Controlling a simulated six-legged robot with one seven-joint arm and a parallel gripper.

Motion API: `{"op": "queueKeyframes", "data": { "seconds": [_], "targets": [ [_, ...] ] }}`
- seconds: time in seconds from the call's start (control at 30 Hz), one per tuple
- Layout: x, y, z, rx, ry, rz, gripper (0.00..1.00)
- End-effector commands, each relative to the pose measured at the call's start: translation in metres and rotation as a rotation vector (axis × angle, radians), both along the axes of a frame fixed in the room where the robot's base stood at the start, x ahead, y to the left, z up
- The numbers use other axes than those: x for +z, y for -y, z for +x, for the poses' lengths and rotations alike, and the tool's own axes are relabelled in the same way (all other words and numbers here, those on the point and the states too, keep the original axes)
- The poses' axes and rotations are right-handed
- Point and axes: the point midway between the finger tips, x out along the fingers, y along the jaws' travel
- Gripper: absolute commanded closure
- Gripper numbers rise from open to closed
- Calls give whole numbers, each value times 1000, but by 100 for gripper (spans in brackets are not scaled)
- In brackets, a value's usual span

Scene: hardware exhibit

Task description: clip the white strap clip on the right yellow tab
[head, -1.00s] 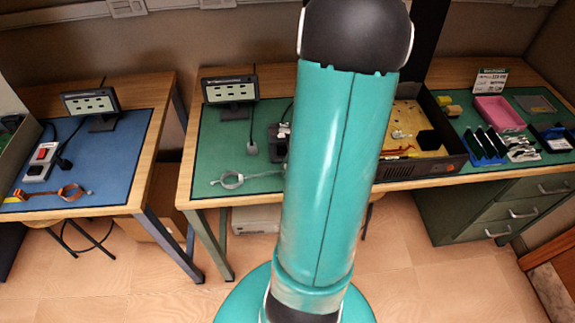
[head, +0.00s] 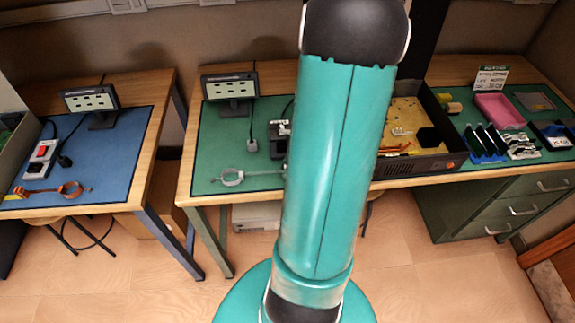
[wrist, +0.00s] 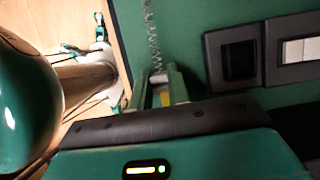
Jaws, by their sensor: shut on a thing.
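The white strap (head: 232,177) lies as a pale loop near the front edge of the middle table's green mat. Its cord runs right and goes behind my arm. In the wrist view, its coiled cord (wrist: 150,35) leads down to my gripper (wrist: 158,84), which is shut on the whitish strap clip (wrist: 158,76). A small yellow patch (wrist: 166,99) shows between the fingers; I cannot tell whether it is the right yellow tab or whether the clip touches it. My arm hides the gripper and this spot in the head view.
A black device with white parts (wrist: 296,48) stands beside the gripper; a monitor (head: 228,88) is behind. An open black chassis (head: 450,158) and trays (head: 500,110) are to the right. The left table holds a copper-coloured strap (head: 70,189) by a yellow piece (head: 17,193).

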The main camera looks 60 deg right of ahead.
Motion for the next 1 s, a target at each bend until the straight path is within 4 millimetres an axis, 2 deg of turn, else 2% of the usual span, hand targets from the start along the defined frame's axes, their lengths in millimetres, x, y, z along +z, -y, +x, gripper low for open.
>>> {"op": "queueKeyframes", "data": {
  "seconds": [0.3, 0.33, 0.4, 0.47, 0.87, 0.93, 1.0],
  "targets": [
    [-3, 0, 0, 0, -1, 1, 95],
    [-3, 0, 0, 0, -1, 1, 80],
    [-3, 0, 0, 0, -1, 1, 67],
    [-3, 0, 0, 0, -1, 1, 57],
    [-3, 0, 0, 1, 0, 0, 57],
    [-3, 0, 0, 1, 0, 0, 43],
    [-3, 0, 0, 1, 0, 0, 42]
  ]
}}
